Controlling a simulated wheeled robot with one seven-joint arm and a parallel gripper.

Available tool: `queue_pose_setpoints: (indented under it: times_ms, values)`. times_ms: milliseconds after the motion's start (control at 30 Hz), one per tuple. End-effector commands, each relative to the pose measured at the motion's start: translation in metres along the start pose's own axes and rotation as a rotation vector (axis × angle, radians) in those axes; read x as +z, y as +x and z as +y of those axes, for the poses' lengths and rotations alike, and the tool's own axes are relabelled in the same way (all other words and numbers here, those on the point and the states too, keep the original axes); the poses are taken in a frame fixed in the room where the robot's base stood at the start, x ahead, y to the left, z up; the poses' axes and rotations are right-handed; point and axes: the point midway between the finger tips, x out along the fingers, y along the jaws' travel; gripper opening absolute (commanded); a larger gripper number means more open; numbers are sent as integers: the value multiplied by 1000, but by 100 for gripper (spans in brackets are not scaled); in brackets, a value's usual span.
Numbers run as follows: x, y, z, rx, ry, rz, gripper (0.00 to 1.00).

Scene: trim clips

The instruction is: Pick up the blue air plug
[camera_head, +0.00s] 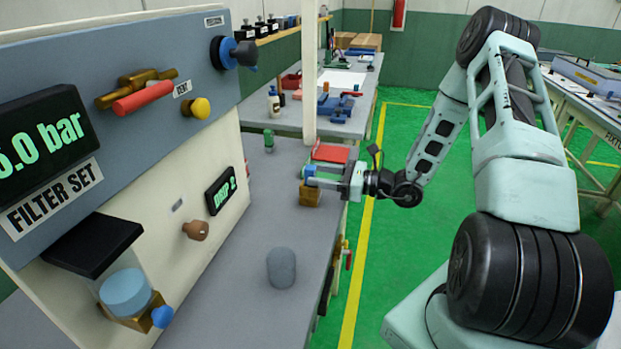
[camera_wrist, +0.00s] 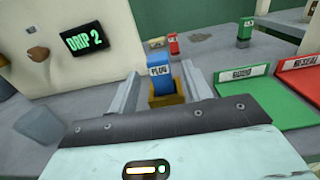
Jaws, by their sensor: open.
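The blue air plug (camera_wrist: 159,80), a block with a PLUG label, stands upright in a brass-coloured holder (camera_wrist: 178,99) on the grey bench. In the head view the holder (camera_head: 310,195) is below my gripper, with a bit of the blue plug (camera_head: 309,171) showing at the fingertips. My gripper (camera_head: 312,176) reaches left over the bench. In the wrist view my gripper (camera_wrist: 160,72) is open, with one finger on each side of the plug. I see gaps beside the plug. Its lower part is hidden in the holder.
A panel with a DRIP 2 display (camera_wrist: 88,39) stands on the left. A grey cylinder (camera_head: 281,268) is on the nearer bench. A green plate (camera_wrist: 243,97) and a red plate (camera_wrist: 303,75) lie to the right. A green block (camera_wrist: 245,29) stands behind. A pale post (camera_head: 309,70) rises nearby.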

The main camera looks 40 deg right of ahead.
Motion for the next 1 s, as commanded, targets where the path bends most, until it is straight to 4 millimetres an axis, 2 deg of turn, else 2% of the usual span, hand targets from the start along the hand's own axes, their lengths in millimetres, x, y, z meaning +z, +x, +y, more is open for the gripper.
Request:
queue_pose_setpoints:
  times_ms: [300, 600, 633, 800, 1000]
  values:
    - [4, 44, 0, 3, 0, -1, 49]
    - [2, 50, -1, 1, 0, 0, 49]
    - [2, 50, -1, 1, 0, 0, 46]
    - [3, 49, -1, 1, 0, -1, 1]
    - [3, 49, -1, 1, 0, -1, 0]
